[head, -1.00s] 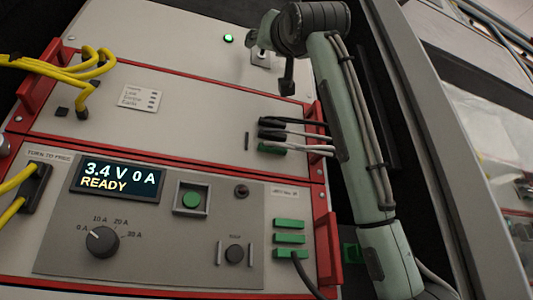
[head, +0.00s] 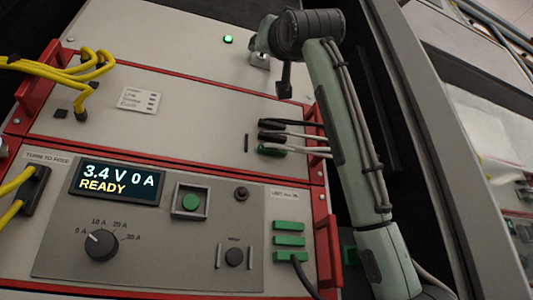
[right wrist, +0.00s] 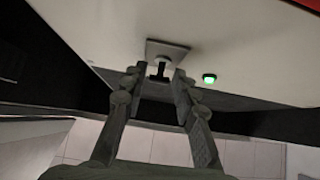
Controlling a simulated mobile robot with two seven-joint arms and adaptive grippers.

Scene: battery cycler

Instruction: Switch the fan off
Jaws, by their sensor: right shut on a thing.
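The fan switch (right wrist: 160,69) is a small toggle with a dark lever on a grey square plate, on the pale upper panel. A lit green lamp (right wrist: 209,78) sits beside it in the right wrist view. The lamp also shows in the head view (head: 228,39). My right gripper (right wrist: 157,80) is at the switch, one finger on each side of the lever, and shut on it. In the head view my right wrist partly covers the switch plate (head: 260,62). My left gripper is not in view.
Red handles (head: 327,250) stick out at the rack's sides.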

